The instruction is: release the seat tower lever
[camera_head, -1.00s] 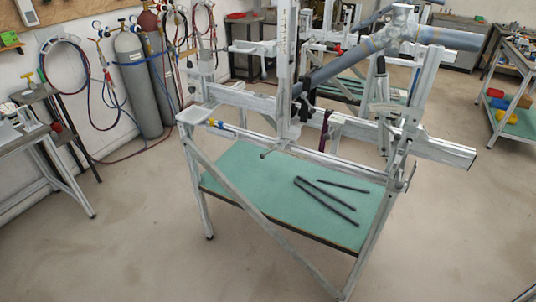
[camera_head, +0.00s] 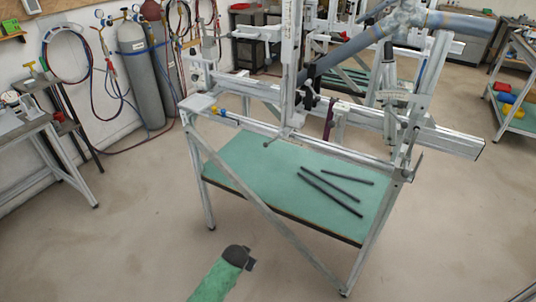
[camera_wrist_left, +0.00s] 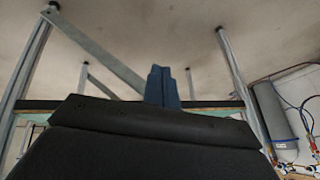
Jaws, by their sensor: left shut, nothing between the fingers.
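The frame jig (camera_head: 350,102) stands on a steel bench and holds a grey-blue tube frame (camera_head: 350,48). A tall post (camera_head: 290,65) rises left of its middle, with a dark clamp part (camera_head: 307,97) beside it. A slanted post (camera_head: 432,75) stands at the right, near a pale upright part (camera_head: 389,85). I cannot tell which small part is the seat tower lever. My left gripper (camera_head: 251,264) is low in front of the bench, well apart from the jig. Its blue fingers (camera_wrist_left: 162,88) show together and empty in the left wrist view. My right gripper is not in view.
The bench has a green lower shelf (camera_head: 260,180) with three dark rods (camera_head: 330,192) and a diagonal brace (camera_head: 255,220) at the front. Gas cylinders (camera_head: 140,75) and hoses stand at the left wall. The floor in front is clear.

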